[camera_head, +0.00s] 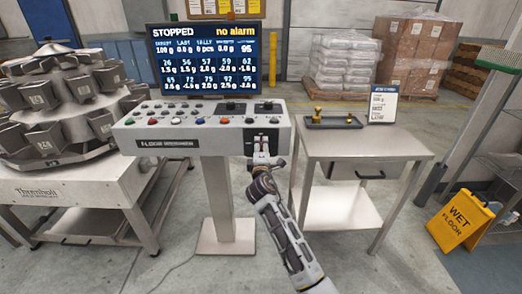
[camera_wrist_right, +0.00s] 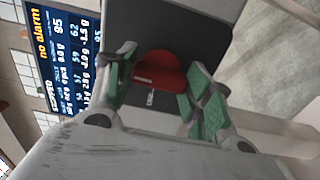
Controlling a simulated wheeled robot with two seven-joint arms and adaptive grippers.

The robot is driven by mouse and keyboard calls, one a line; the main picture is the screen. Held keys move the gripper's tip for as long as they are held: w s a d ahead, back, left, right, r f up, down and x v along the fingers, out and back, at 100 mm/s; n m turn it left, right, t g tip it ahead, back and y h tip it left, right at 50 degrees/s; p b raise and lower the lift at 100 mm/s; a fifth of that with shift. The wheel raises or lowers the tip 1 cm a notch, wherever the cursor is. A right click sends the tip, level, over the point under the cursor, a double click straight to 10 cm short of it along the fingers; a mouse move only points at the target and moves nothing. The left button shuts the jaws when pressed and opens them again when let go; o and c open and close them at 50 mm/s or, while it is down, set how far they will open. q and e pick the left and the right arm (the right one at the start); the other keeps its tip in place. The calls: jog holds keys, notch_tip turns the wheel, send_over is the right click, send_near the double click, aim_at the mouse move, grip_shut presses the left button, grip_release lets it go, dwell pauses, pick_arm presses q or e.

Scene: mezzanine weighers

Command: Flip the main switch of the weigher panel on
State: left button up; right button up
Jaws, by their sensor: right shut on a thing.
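The weigher panel (camera_head: 180,135) is a grey slanted console on a pedestal, with several buttons and knobs on top. The main switch shows in the right wrist view as a red handle (camera_wrist_right: 160,68) in front of a dark plate. That dark plate (camera_head: 262,136) is at the right end of the panel's front face in the head view, where my gripper hides most of the switch. My right gripper (camera_head: 261,158) reaches up to it from below. In the right wrist view its green-padded fingers (camera_wrist_right: 160,88) are on either side of the red handle, shut on it. My left gripper is not in view.
A screen (camera_head: 204,60) above the panel reads "STOPPED" and "no alarm". A steel weigher (camera_head: 60,100) stands at left. A side table (camera_head: 375,145) at right carries a small tray (camera_head: 333,123). A yellow wet-floor sign (camera_head: 462,222) stands on the floor at far right.

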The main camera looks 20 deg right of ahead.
jog(key=shift+f, duration=0.1)
jog(key=o, duration=1)
